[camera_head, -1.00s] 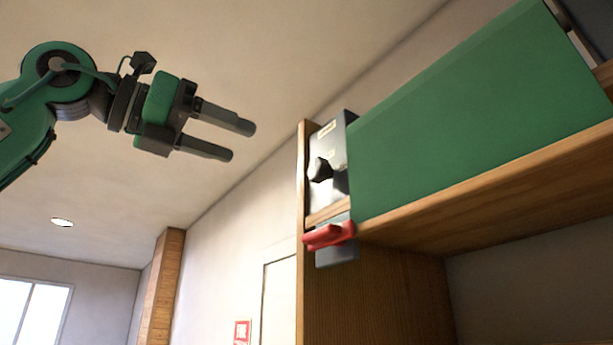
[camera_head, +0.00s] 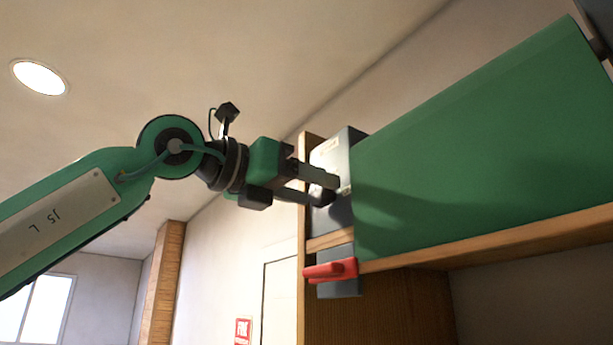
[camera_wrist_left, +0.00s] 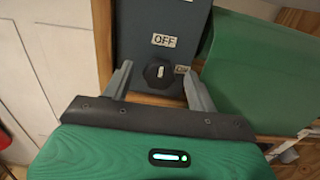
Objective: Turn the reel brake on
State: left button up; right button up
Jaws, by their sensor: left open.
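A dark knob (camera_wrist_left: 156,73) sits on a grey panel (camera_wrist_left: 142,25) in the left wrist view. A white OFF label (camera_wrist_left: 164,41) is above it, and a smaller label (camera_wrist_left: 181,70), probably ON, is to its right. The knob's pale mark looks upright, toward OFF. My left gripper (camera_head: 332,190) is open, its fingertips at the panel. In the wrist view its fingers (camera_wrist_left: 158,82) stand on either side of the knob; I cannot tell whether they touch it. In the head view the fingers largely hide the knob. My right gripper is not in view.
A long green panel (camera_head: 480,150) adjoins the grey panel's right side, above a wooden ledge (camera_head: 500,243). A red lever (camera_head: 330,271) on a grey block sits just below the knob panel. Open room lies to the left.

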pick_arm(q)
jog(key=shift+w+d, duration=0.1)
jog(key=c, duration=1)
jog(key=shift+o, duration=0.2)
